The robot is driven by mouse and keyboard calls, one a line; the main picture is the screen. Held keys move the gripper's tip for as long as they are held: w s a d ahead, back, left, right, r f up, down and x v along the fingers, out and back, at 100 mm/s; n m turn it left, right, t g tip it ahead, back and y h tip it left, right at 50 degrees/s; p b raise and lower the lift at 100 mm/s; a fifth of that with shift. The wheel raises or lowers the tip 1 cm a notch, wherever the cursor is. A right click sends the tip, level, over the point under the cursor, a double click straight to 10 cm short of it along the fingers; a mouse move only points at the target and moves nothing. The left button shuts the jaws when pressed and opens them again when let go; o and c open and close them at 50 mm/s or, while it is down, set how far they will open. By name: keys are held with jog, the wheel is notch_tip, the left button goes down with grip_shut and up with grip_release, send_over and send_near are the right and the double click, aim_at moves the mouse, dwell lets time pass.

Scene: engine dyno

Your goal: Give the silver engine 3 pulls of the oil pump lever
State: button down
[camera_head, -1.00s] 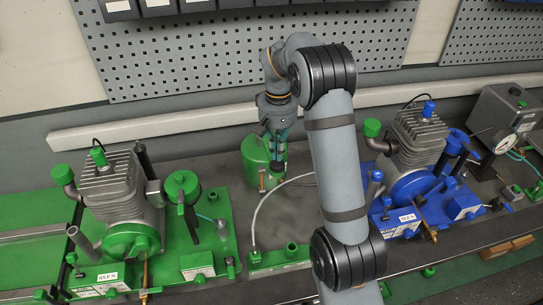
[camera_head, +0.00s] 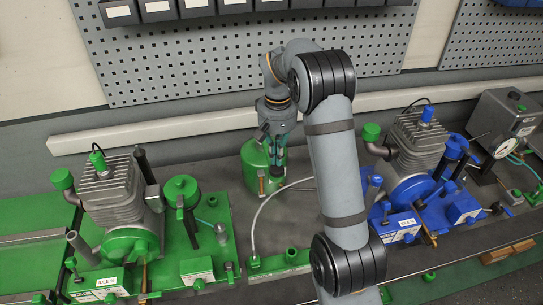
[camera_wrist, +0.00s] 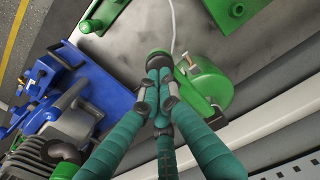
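Two grey-silver engines stand on the bench in the head view: one on a green base (camera_head: 112,192) at left, one on a blue base (camera_head: 415,150) at right. A green can-shaped unit (camera_head: 254,160) with a brass-coloured fitting stands between them. It also shows in the wrist view (camera_wrist: 212,84). My gripper (camera_head: 278,170) is low beside the can's right side. In the wrist view, its teal fingers (camera_wrist: 158,70) come together beside the can. They look shut; I cannot tell whether anything thin is between them. I cannot clearly make out an oil pump lever.
A grey gauge box (camera_head: 508,112) stands at far right. A perforated panel (camera_head: 220,60) and a white rail (camera_head: 150,130) are behind. My arm hides part of the bench.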

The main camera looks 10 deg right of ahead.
aim_at(276, 167)
dwell(0.4)
jog(key=shift+f+b, duration=0.9)
jog(key=shift+f, duration=0.15)
jog(key=shift+f, duration=0.1)
jog(key=shift+w+f+b, duration=0.15)
jog(key=shift+f+b, duration=2.05)
jog(key=shift+f, duration=0.35)
notch_tip(276, 167, up, 10)
jog(key=p, duration=0.9)
jog(key=shift+r, duration=0.15)
jog(key=shift+a, duration=0.1)
